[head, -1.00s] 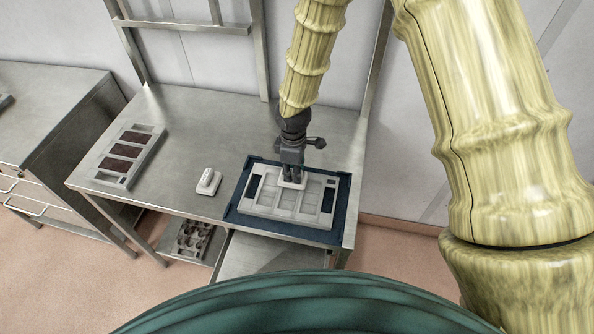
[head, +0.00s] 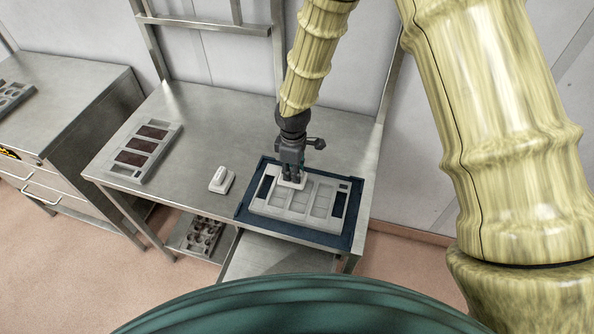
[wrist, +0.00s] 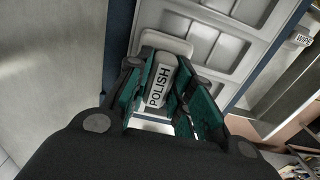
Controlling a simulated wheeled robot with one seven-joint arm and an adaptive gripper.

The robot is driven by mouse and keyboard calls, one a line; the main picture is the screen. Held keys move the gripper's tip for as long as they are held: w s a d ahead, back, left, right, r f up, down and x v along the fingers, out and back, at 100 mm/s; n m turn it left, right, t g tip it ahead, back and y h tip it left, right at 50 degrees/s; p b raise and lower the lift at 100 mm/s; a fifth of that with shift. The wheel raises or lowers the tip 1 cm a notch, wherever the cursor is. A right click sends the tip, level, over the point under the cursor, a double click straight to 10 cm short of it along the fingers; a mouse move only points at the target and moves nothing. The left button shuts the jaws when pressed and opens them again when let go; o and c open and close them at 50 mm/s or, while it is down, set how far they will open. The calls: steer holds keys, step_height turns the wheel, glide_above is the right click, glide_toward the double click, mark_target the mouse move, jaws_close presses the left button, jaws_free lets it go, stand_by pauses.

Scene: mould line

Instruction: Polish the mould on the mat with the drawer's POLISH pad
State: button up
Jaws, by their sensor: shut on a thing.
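A grey mould (head: 300,205) with several rectangular cavities lies on a dark blue mat (head: 243,213) at the right of the steel table. My gripper (head: 292,178) is shut on the white POLISH pad (wrist: 160,85), holding it by its labelled grip. In the head view the pad is at the mould's upper left part. The pad's base (wrist: 168,42) is over the mould in the wrist view; I cannot tell if it touches. The mould also shows in the wrist view (wrist: 225,50).
A second white pad (head: 222,180) stands on the table (head: 205,130), left of the mat. Another mould (head: 143,150) with dark reddish cavities lies at the table's left. A drawer (head: 268,258) is open below the mat.

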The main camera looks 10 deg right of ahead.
steer(key=shift+w+a+f, duration=0.1)
steer(key=shift+w+a, duration=0.2)
steer(key=shift+a, duration=0.6)
steer(key=shift+d, duration=0.1)
steer(key=shift+s+d, duration=0.3)
steer(key=shift+d, duration=0.35)
steer(key=shift+s+d, duration=0.25)
steer(key=shift+d, duration=0.4)
steer(key=shift+d, duration=0.1)
steer(key=shift+s+d+p, duration=0.15)
steer(key=shift+s+d, duration=0.15)
steer(key=shift+d, duration=0.35)
steer(key=shift+s+d+p, duration=0.15)
steer(key=shift+s+d, duration=0.1)
steer(key=shift+d, duration=0.4)
steer(key=shift+d, duration=0.1)
steer(key=shift+s+d, duration=0.3)
steer(key=shift+d, duration=0.35)
steer(key=shift+s+d, duration=0.25)
steer(key=shift+d, duration=0.4)
